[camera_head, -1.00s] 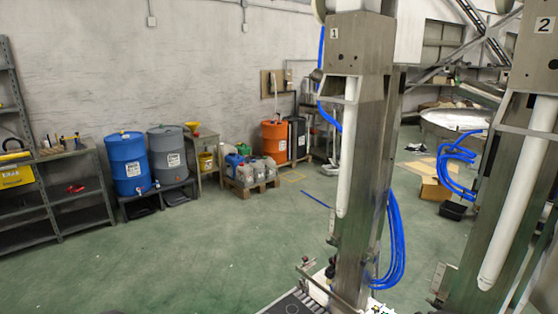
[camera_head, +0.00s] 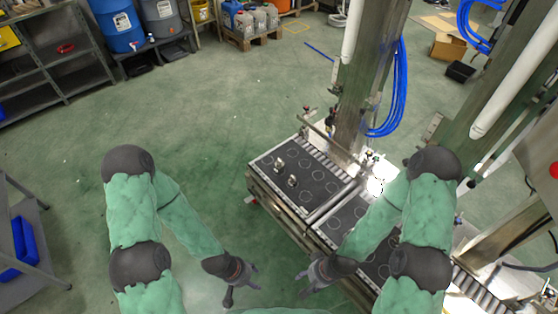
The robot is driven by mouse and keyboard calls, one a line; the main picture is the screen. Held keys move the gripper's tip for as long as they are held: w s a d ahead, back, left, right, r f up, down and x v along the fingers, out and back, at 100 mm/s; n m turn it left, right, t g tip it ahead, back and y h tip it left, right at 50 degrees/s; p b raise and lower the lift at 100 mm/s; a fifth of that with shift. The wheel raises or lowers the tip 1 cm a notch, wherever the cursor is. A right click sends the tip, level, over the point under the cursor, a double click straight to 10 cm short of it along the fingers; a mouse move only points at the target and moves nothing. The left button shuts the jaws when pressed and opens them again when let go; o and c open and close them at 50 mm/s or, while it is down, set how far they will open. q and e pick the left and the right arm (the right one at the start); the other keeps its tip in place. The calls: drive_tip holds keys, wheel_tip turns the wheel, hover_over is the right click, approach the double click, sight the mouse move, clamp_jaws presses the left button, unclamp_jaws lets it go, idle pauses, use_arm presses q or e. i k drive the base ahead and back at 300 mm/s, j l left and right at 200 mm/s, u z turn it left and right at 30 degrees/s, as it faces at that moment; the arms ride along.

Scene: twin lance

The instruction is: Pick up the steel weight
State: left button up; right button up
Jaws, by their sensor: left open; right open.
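Two small metallic pieces stand on the black plate with circle marks; one (camera_head: 280,165) is nearer the plate's upper middle, the other (camera_head: 292,181) is just below and right of it. Either may be the steel weight; they are too small to tell. My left gripper (camera_head: 243,289) is open and empty over the floor, below and left of the plate. My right gripper (camera_head: 306,285) is open, near the bench's lower edge, apart from both pieces.
The black plate (camera_head: 318,186) lies on a metal conveyor bench; a second marked plate (camera_head: 345,216) lies to its right. A steel column (camera_head: 372,90) with blue hoses (camera_head: 397,95) rises behind. Green floor (camera_head: 190,110) is free on the left. A shelf (camera_head: 60,75) stands at upper left.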

sight(279, 165)
drive_tip(key=i+j+z, duration=0.2)
drive_tip(key=z, duration=0.2)
drive_tip(key=i+j+z, duration=0.45)
drive_tip(key=j+z, duration=0.3)
drive_tip(key=i+j+z, duration=0.1)
drive_tip(key=j+z, duration=0.25)
